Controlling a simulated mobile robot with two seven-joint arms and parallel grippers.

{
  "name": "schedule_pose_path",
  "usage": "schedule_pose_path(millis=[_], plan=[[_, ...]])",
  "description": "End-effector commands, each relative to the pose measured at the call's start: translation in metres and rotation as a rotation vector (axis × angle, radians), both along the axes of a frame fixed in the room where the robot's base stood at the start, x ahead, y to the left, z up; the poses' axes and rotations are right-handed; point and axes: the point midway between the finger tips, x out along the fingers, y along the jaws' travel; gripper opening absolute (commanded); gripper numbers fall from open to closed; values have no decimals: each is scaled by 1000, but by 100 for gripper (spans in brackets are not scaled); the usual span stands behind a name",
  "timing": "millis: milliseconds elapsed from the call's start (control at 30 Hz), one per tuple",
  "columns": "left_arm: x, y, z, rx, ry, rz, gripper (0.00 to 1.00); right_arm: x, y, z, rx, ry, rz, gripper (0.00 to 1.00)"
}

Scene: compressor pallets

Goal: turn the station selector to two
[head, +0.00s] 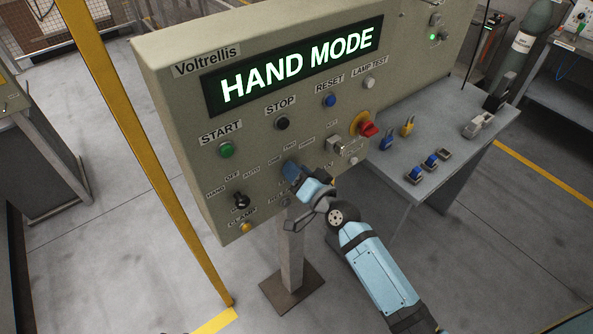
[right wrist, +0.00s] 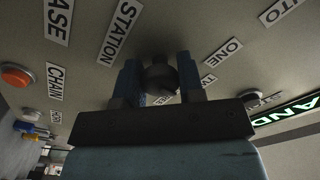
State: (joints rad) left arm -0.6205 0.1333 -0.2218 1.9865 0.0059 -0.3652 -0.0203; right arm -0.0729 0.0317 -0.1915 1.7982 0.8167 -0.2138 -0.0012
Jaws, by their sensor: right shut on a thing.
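The station selector is a dark round knob (right wrist: 160,76) on the panel, seen in the right wrist view near the STATION label (right wrist: 120,33). My right gripper (right wrist: 160,82) is shut on it, with one blue finger on each side. In the head view my right gripper (head: 291,171) reaches the panel below the ONE and TWO labels and hides the knob. Which position the knob points to cannot be told. The panel (head: 165,100) shows HAND MODE on its lit display (head: 300,65). My left gripper is not in view.
A black mode selector (head: 241,201) with HAND, OFF and AUTO labels is left of my gripper. A yellow post (head: 150,150) stands left; a grey table (head: 450,140) stands right.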

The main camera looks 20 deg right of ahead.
Motion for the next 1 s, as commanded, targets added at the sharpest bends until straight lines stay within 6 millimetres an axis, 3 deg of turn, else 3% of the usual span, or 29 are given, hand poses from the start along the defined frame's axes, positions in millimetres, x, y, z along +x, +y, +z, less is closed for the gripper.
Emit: schedule_pose_path(millis=[167, 200, 267, 300, 667, 1000], plan=[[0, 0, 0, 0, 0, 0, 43, 0, -1, 1, 0, -3, -1, 12], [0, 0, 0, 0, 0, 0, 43, 0, -1, 1, 0, -3, -1, 45], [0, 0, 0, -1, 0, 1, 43, 0, 0, 1, 0, -3, -1, 59], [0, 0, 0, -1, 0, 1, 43, 0, 0, 1, 0, -2, -1, 61], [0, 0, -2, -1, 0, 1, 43, -7, -3, -1, -1, -1, -1, 61], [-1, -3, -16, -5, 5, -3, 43, -74, -27, -4, -4, 0, 0, 61]])
